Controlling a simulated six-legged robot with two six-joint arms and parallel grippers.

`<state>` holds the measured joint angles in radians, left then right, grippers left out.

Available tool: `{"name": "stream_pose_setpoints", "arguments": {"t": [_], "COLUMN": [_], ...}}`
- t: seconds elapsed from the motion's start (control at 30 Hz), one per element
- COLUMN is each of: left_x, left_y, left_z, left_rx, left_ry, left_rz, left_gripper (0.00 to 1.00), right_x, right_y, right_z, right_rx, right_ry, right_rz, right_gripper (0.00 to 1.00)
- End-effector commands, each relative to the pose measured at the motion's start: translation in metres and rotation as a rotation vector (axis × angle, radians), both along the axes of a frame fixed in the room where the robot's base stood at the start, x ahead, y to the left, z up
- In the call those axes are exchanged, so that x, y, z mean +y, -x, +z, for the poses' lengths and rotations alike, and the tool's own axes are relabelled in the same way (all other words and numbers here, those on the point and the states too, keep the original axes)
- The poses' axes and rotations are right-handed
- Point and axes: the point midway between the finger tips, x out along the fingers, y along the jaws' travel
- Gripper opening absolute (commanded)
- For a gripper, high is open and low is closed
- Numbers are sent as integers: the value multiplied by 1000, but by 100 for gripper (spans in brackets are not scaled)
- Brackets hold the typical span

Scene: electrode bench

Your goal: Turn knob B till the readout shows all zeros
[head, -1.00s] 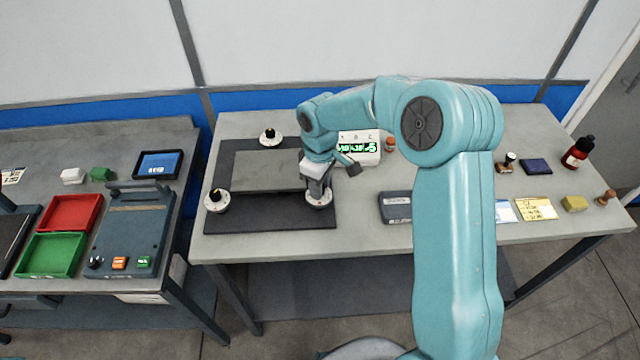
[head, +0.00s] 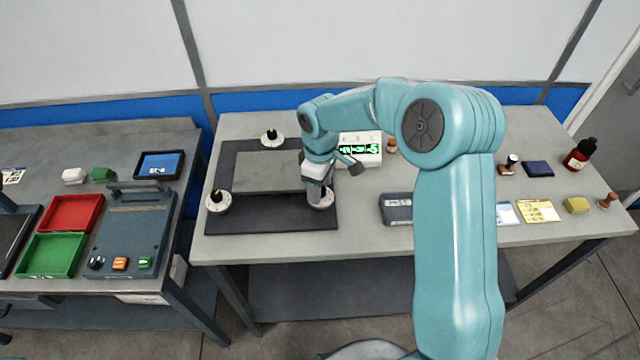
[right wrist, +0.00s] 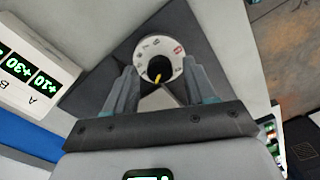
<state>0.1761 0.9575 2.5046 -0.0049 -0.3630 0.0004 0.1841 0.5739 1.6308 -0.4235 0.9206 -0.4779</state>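Three white dials with black knobs stand around a dark mat: a back knob (head: 271,137), a left knob (head: 218,201) and a front right knob (head: 326,200). Their letters are too small to read, so I cannot tell which is B. My right gripper (head: 318,193) points down over the front right knob and partly hides it. In the right wrist view this knob (right wrist: 160,68) has a yellow pointer, and the open fingers (right wrist: 160,80) stand apart on either side. The readout (head: 359,150) glows green; its right wrist view (right wrist: 30,70) shows +30 and +10, partly cut off. My left gripper is out of view.
A grey plate (head: 268,172) lies on the mat between the knobs. A dark box (head: 397,209) and stamps lie to the right. A second bench on the left holds a red tray (head: 72,213), a green tray (head: 52,256) and a device with a handle (head: 135,230).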

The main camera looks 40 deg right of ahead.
Motion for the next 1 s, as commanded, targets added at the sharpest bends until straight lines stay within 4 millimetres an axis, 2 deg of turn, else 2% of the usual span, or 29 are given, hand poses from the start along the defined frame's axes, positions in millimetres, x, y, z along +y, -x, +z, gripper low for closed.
{"name": "stream_pose_setpoints", "arguments": {"t": [0.17,0.27,0.5,0.7,0.83,1.0], "left_x": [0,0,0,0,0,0], "left_y": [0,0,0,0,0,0], "left_z": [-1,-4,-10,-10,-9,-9], "left_rx": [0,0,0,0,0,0], "left_ry": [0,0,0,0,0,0], "left_rz": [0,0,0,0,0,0], "left_gripper": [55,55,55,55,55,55], "right_x": [0,-1,-1,-1,-1,-1], "right_y": [0,-1,-2,-2,-2,-2], "right_z": [8,25,89,135,154,163], "right_rx": [-1,-4,-6,-4,-2,1], "right_ry": [2,2,1,1,1,1], "right_rz": [0,-1,0,1,0,0], "right_gripper": [55,55,55,55,55,55]}}
